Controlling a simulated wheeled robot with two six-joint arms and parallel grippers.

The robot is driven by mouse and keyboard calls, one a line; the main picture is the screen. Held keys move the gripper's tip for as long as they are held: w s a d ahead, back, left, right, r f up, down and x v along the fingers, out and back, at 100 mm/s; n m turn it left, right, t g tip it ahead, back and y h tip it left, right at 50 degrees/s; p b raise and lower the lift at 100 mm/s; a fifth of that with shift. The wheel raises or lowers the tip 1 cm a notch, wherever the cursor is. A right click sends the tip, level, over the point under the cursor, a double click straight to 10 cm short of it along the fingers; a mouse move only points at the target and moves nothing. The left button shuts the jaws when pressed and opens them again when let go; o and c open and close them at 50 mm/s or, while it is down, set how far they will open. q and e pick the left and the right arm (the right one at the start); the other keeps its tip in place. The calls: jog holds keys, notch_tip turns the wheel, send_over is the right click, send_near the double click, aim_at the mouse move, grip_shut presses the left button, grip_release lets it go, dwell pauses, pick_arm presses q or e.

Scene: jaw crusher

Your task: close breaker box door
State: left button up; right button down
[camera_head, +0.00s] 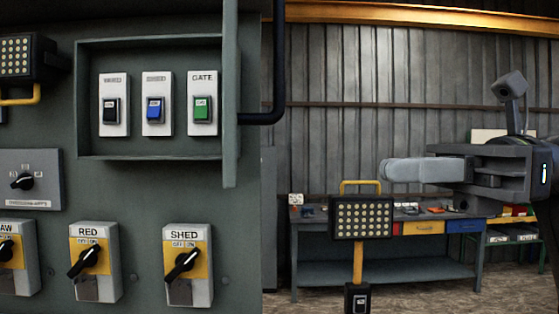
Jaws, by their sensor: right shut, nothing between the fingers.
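The breaker box (150,156) is a shallow grey-green frame on the panel, holding three switches: black (111,109), blue (155,110) and green (201,109). Its door (230,90) stands open at the right side of the box, seen nearly edge-on as a tall narrow strip. The top of the door is cut off by the picture edge. My right gripper (402,171) is shut and empty, pointing left, well to the right of the door with a clear gap between them. My left gripper is not in view.
Rotary switches labelled RED (93,262) and SHED (187,264) sit below the box. A dark pipe (277,70) runs just right of the door. A work lamp (361,218) and a workbench (385,272) stand behind, below my right gripper.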

jog(key=s+a+p, duration=0.1)
jog(key=a+p, duration=0.4)
jog(key=a, duration=0.7)
jog(key=shift+s+a, duration=0.25)
jog(key=shift+s, duration=0.1)
